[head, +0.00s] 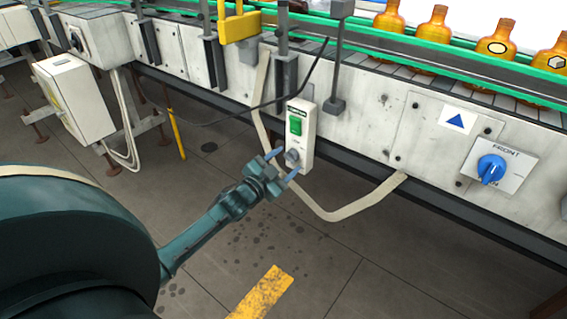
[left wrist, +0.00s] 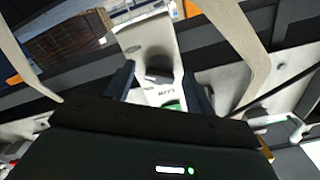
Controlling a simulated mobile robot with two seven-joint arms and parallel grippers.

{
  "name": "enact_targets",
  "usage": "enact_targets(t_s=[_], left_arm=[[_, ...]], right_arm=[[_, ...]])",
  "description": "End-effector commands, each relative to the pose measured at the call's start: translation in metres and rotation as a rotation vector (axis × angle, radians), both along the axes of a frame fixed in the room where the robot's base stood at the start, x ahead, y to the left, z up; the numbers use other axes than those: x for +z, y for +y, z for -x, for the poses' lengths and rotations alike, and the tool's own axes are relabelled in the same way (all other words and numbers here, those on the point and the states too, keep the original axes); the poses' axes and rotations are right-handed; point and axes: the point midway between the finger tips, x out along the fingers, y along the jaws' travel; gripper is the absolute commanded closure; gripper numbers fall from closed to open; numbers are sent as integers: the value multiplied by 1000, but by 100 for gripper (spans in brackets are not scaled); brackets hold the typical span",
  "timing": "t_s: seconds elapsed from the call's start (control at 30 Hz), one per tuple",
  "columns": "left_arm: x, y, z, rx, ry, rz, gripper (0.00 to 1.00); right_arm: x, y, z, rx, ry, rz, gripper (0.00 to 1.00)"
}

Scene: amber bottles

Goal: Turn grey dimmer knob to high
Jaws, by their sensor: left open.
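I cannot tell whether the fingers touch the knob. My right gripper is not in view.
A blue knob (head: 491,168) on a plate marked FRONT is at the right. Amber bottles (head: 433,40) stand on the conveyor behind green rails. A beige strap or cable (head: 335,214) loops below the box. The floor in front is open, with a yellow stripe (head: 262,293).

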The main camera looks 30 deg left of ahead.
Motion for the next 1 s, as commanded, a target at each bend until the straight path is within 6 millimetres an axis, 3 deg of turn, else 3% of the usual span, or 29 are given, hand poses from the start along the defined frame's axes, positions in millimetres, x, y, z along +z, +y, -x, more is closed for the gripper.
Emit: enact_targets(t_s=[0.23, 0.7, 1.0], left_arm=[[0, 1, 18, 0, 2, 1, 45], [0, 9, 112, 1, 3, 0, 45], [0, 10, 131, 1, 0, 1, 45]], right_arm=[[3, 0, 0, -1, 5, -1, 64], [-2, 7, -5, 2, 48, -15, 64], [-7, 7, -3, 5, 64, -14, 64]])
